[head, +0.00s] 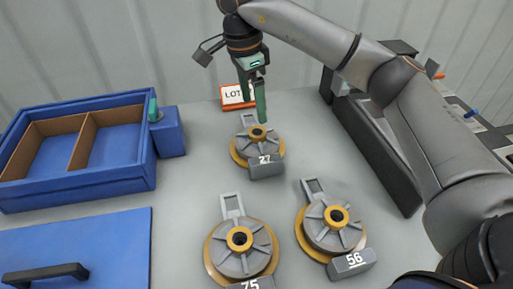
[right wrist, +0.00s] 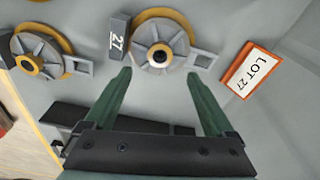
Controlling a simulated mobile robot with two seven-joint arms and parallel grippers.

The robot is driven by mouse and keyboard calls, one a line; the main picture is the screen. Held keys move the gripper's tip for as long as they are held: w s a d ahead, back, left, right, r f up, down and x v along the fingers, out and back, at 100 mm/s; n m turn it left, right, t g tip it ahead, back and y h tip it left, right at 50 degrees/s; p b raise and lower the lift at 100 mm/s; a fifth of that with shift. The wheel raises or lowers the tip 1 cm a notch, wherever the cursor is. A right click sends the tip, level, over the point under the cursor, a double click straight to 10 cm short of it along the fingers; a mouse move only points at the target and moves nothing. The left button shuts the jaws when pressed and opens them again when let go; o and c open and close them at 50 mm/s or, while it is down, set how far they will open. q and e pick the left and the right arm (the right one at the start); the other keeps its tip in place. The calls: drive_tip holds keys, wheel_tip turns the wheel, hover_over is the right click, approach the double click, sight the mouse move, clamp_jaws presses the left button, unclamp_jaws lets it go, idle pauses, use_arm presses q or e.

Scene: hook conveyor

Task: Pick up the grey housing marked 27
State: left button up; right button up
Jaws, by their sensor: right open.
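The grey housing marked 27 (head: 257,142) has an orange hub and base ring and a square lug at the back. It stands on the grey table with its 27 block at the front. In the right wrist view the housing (right wrist: 165,45) lies just beyond and between the fingertips, untouched. My right gripper (head: 258,108) hangs above and behind it, open and empty, with green fingers pointing down. Its two fingers (right wrist: 154,76) show spread apart in the right wrist view. An orange-edged LOT 27 card (head: 235,97) stands behind the housing. My left gripper is not in view.
Housings marked 75 (head: 240,255) and 56 (head: 331,232) stand nearer the front. A blue divided box (head: 75,187) and a blue lid (head: 110,245) with a dark handle are at left. A dark conveyor (head: 375,155) runs along the right.

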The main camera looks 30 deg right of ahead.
sight(258, 131)
drive_tip(key=f, duration=0.5)
drive_tip(key=d+f, duration=0.1)
drive_tip(key=f, duration=0.2)
drive_tip(key=shift+b, duration=0.4)
clamp_jaws()
idle(0.3)
drive_tip(key=shift+r, duration=0.1)
